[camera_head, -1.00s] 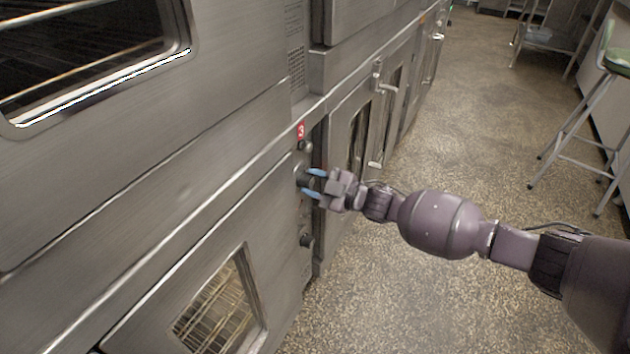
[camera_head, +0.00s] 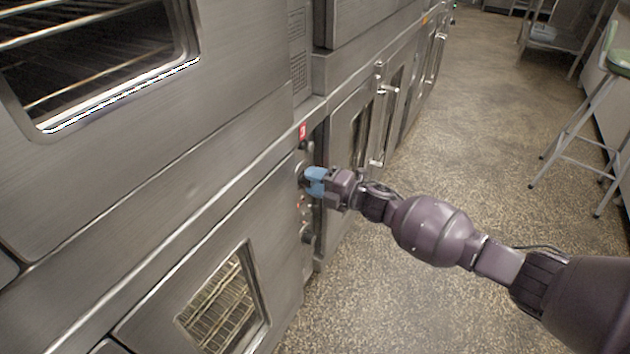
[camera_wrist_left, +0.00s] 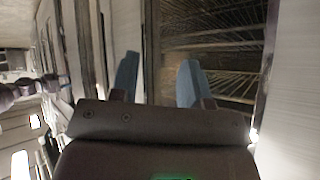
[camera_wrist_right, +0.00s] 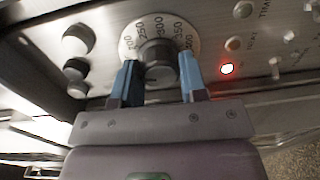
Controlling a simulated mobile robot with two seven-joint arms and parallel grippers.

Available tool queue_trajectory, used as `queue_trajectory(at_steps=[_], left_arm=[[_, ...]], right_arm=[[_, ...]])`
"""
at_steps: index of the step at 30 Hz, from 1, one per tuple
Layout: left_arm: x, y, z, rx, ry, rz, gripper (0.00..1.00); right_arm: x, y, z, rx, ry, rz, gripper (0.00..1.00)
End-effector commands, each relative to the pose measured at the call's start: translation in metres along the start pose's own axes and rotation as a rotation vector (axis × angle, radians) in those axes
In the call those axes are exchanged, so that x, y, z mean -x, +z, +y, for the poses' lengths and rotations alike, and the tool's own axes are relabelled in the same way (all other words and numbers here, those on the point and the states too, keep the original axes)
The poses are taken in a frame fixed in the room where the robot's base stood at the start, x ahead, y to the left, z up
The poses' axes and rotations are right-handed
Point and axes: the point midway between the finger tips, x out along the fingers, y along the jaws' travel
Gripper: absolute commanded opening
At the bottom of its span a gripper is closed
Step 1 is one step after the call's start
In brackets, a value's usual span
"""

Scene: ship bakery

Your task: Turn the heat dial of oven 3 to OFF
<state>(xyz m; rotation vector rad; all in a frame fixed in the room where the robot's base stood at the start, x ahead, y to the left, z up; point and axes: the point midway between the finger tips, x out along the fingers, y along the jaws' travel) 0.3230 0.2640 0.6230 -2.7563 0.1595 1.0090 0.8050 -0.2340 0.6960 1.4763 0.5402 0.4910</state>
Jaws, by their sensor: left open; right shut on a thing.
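The heat dial (camera_wrist_right: 158,55) is a dark round knob on a white ring with numbers from 200 to 400, on the oven's control panel. The blue fingers of my right gripper (camera_wrist_right: 158,84) are shut on the dial, one on each side. I cannot make out a pointer mark or an OFF mark. My left gripper (camera_wrist_left: 160,75) is open and empty, in front of an oven window with racks; it is not in the head view.
A red lamp (camera_wrist_right: 227,68) glows right of the dial, among small switches. Dark knobs (camera_wrist_right: 76,40) stand to its left. The lower oven door has a window (camera_head: 222,305). The floor (camera_head: 440,130) right of the ovens is clear up to a stool (camera_head: 595,130).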

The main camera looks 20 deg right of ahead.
Motion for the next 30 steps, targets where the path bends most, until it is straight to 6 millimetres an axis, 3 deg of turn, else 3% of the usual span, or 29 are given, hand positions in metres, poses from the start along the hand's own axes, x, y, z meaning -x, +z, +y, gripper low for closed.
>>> queue_trajectory(at_steps=[10,26,27,30], left_arm=[[0.0002,-0.0034,-0.0006,-0.002,0.0,0.008,0.43],[0.0002,-0.0041,-0.0007,-0.003,0.0,0.01,0.43],[0.0002,-0.0041,-0.0008,-0.003,0.0,0.01,0.43],[0.0002,-0.0041,-0.0007,-0.003,0.0,0.01,0.43]], right_arm=[[0.0005,-0.0001,-0.0009,0.132,-0.001,-0.006,0.16],[0.0005,0.0002,-0.0007,0.155,-0.001,-0.007,0.16],[0.0005,0.0002,-0.0007,0.155,-0.001,-0.007,0.44],[0.0005,0.0001,-0.0006,0.155,-0.001,-0.007,0.59]])
